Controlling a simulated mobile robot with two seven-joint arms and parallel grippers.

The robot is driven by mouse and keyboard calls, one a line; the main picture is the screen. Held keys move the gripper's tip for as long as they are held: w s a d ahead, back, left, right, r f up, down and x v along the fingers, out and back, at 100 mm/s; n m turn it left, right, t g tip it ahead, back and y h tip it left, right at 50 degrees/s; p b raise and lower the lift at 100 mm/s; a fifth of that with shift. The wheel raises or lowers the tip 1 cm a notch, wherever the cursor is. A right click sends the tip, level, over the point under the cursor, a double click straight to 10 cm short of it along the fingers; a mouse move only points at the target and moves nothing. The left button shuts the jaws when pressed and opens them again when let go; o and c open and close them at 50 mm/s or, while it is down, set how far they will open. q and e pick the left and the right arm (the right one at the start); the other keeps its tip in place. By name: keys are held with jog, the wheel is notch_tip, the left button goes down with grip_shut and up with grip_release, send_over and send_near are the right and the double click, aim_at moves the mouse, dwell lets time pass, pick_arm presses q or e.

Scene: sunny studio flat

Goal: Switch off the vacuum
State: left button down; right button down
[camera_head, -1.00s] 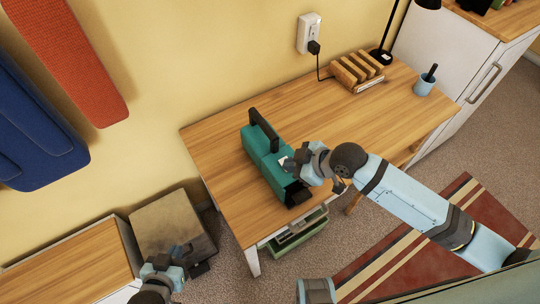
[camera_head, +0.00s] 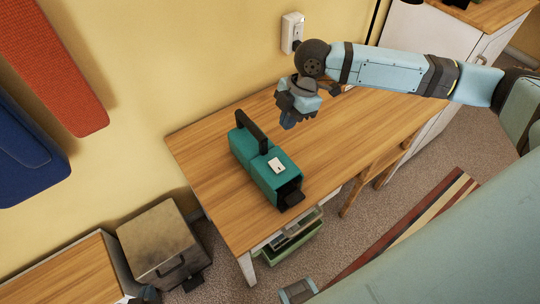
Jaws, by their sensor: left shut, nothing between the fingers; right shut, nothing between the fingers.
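The vacuum, a teal box-shaped machine (camera_head: 262,172) with a black handle (camera_head: 250,131), stands on the wooden table.
The wooden table (camera_head: 350,140) is mostly clear around the vacuum. A wall socket (camera_head: 292,32) is behind my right arm. A green drawer or tray (camera_head: 292,246) sits under the table's front edge. A brownish metal box (camera_head: 157,240) stands to the left.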

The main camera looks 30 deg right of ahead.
aim_at(273, 163)
jog(key=x, duration=1.2)
jog(key=shift+w+d+f, duration=0.15)
jog(key=shift+d+f, duration=0.15)
jog(key=shift+f, duration=0.75)
jog(key=shift+p, duration=0.3)
jog(key=shift+w, duration=0.15)
jog(key=shift+f, duration=0.3)
jog(key=shift+p, duration=0.35)
